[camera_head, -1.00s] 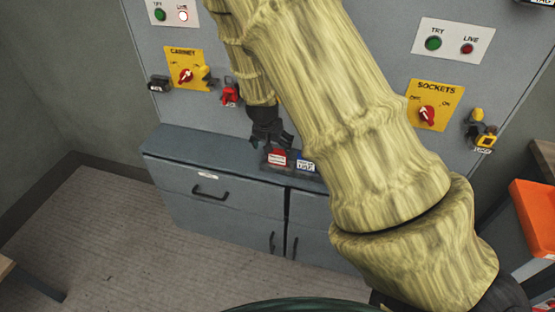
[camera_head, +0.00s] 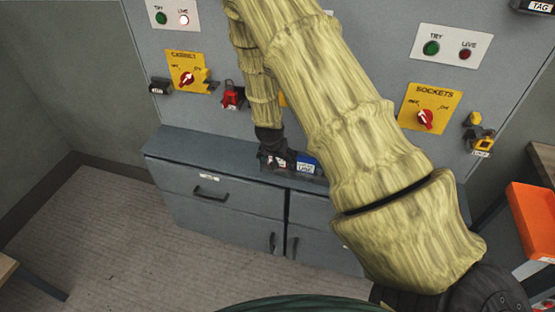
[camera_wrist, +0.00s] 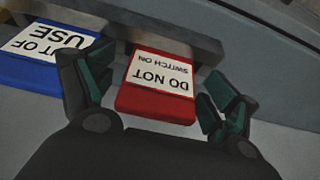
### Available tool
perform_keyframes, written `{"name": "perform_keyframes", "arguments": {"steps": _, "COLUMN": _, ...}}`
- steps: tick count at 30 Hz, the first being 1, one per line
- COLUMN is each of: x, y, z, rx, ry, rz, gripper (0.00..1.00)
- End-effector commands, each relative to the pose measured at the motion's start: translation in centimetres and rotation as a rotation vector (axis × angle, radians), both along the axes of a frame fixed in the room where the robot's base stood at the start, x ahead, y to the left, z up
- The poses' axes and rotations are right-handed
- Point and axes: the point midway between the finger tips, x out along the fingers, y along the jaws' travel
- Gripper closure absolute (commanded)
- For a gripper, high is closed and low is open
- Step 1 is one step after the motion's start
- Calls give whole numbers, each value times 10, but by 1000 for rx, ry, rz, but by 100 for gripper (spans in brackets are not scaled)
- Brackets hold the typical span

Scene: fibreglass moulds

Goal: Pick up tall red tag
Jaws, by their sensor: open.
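The red tag (camera_wrist: 158,104) has a white label reading "DO NOT SWITCH ON". In the wrist view it stands between the two fingers of my gripper (camera_wrist: 158,88). My gripper is open, one finger on each side of the tag, with gaps visible. In the head view my gripper (camera_head: 274,152) reaches down over the cabinet top and hides most of the red tag. A blue tag (camera_wrist: 42,70) reading "OUT OF USE" is beside it, to the left in the wrist view; it also shows in the head view (camera_head: 308,163).
Both tags sit at a dark holder (camera_wrist: 188,40) on the grey cabinet (camera_head: 190,155). Behind is a panel with a CABINET switch (camera_head: 187,78), a SOCKETS switch (camera_head: 425,118) and a hanging red lockout (camera_head: 232,95). An orange bin (camera_head: 535,218) stands at the right.

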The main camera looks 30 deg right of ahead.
Motion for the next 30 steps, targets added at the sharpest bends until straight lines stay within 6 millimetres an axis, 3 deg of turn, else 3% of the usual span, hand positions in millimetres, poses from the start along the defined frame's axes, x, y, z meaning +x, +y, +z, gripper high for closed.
{"name": "perform_keyframes", "arguments": {"steps": 11, "x": 2, "y": -2, "z": -5, "rx": -1, "ry": -1, "rz": 0, "gripper": 14}}
{"name": "perform_keyframes", "arguments": {"steps": 18, "x": 2, "y": -1, "z": -5, "rx": 0, "ry": 0, "rz": 1, "gripper": 54}}
{"name": "perform_keyframes", "arguments": {"steps": 30, "x": 2, "y": -1, "z": -2, "rx": 0, "ry": -1, "rz": 1, "gripper": 55}}
